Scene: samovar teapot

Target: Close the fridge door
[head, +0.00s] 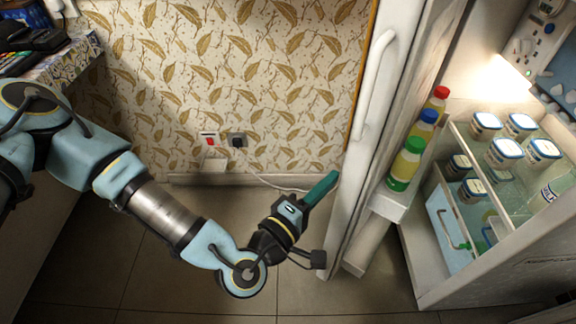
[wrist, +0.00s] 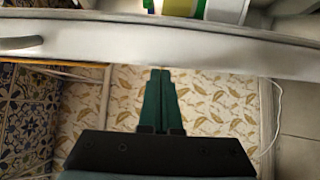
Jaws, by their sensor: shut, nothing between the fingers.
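The fridge door (head: 352,205) stands wide open in the head view, with its white handle (head: 374,85) on the outer face. Its shelf holds bottles, and the fridge body (head: 470,270) is open to the right. My gripper (head: 333,175) is shut and empty, with its green fingers at the outer side of the door near its lower part. In the wrist view the door (wrist: 200,52) crosses the top as a white band, and the handle (wrist: 20,43) shows at the left. The fingertips (wrist: 160,72) are close to the band; I cannot tell whether they touch.
Several lidded jars (head: 505,152) stand on the fridge's glass shelves. A bottle with a green cap (head: 404,165) is in the door shelf. A patterned counter (head: 68,65) is at the left. A wall socket (head: 237,140) with a white cable is behind. Tiled floor (head: 150,270) is free below.

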